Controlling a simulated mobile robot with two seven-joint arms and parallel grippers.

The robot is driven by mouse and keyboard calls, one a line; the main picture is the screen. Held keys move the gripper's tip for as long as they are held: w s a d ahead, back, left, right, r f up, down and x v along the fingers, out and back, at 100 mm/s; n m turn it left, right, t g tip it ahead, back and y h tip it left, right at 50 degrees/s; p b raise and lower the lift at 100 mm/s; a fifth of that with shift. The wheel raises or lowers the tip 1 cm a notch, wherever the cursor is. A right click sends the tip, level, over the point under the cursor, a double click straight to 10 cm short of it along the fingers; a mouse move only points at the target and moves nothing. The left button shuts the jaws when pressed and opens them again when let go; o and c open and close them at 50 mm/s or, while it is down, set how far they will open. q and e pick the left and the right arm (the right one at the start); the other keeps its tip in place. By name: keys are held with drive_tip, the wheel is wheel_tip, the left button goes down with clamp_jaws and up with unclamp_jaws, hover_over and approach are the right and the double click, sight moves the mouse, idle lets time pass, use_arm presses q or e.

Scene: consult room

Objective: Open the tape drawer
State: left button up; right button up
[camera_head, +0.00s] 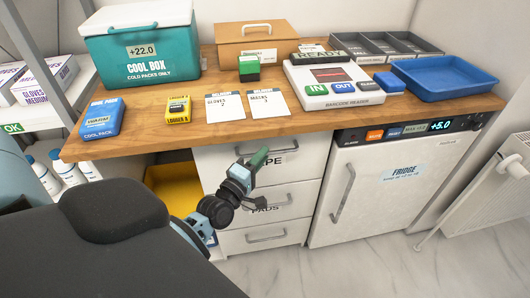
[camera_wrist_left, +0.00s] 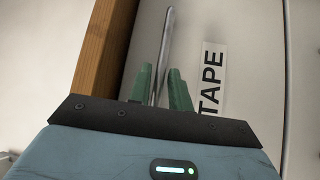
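The tape drawer (camera_head: 223,161) is the top white drawer under the wooden counter. Its front looks flush with the cabinet. Part of its TAPE label (camera_head: 293,160) is covered by my left gripper (camera_head: 259,158), which is at the drawer front. In the left wrist view, the metal drawer handle (camera_wrist_left: 166,40) runs between the two green fingertips of this gripper (camera_wrist_left: 160,82). The TAPE label (camera_wrist_left: 211,80) is right of the fingers. The fingers are slightly apart around the handle; whether they press on it is unclear. My right gripper is out of view.
The wooden counter (camera_head: 150,140) overhangs the drawers, and its edge (camera_wrist_left: 96,50) is close beside the fingers. Below are the PADS drawer (camera_head: 300,200) and another drawer (camera_head: 240,240). The fridge (camera_head: 380,200) stands right, a yellow bin (camera_head: 165,178) left. The floor in front is clear.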

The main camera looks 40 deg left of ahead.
use_arm(q)
drive_tip(key=shift+w+r, duration=0.1)
drive_tip(key=shift+w, duration=0.95)
clamp_jaws()
